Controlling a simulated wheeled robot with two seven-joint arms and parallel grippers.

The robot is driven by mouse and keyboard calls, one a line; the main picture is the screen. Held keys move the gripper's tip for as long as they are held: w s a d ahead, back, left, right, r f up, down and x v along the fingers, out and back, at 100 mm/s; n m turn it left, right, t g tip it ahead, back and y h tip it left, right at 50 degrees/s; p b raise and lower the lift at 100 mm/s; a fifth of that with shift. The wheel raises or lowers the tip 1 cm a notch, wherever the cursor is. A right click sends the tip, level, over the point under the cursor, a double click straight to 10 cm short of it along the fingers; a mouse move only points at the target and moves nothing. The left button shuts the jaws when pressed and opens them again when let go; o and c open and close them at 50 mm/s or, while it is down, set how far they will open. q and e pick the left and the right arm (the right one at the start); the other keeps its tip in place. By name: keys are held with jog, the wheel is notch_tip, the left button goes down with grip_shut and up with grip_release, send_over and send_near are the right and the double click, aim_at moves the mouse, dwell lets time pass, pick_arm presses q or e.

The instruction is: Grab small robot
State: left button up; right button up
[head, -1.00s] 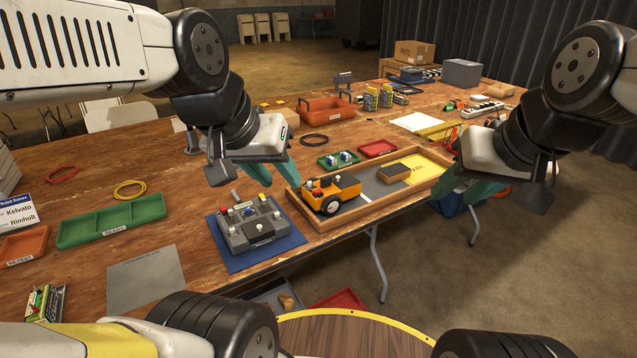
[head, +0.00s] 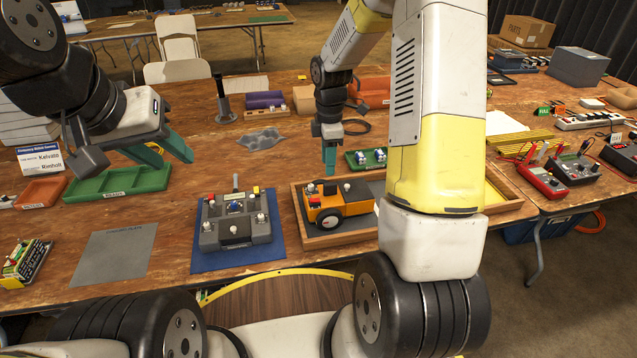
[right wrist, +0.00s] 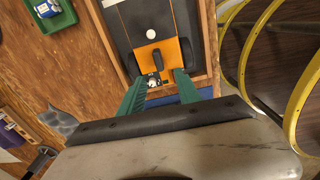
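The small robot (head: 335,205), an orange cart with black wheels, sits at the left end of a wooden-framed tray (head: 300,215). It also shows in the right wrist view (right wrist: 162,58). My right gripper (head: 330,170) points down just behind and above it, fingers spread and empty. In the right wrist view the open fingers (right wrist: 160,78) lie on either side of the cart's near end; I cannot tell whether they touch it. My left gripper (head: 175,162) is open and empty near the green tray (head: 120,182), well left of the cart.
A grey controller (head: 235,232) on a blue mat (head: 240,263) lies left of the wooden-framed tray. A green dish (head: 368,168) of small parts stands behind the tray. My right arm hides the tray's middle. Meters (head: 543,180) lie at right. The table is open around the grey plate (head: 112,258).

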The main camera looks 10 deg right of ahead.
aim_at(328, 184)
jog(key=shift+n, duration=0.3)
jog(key=f, duration=0.9)
jog(key=shift+w+d+f, duration=0.1)
jog(key=shift+w+d, duration=0.05)
jog(key=shift+d, duration=0.05)
grip_shut()
jog(key=shift+w, duration=0.1)
dwell(0.7)
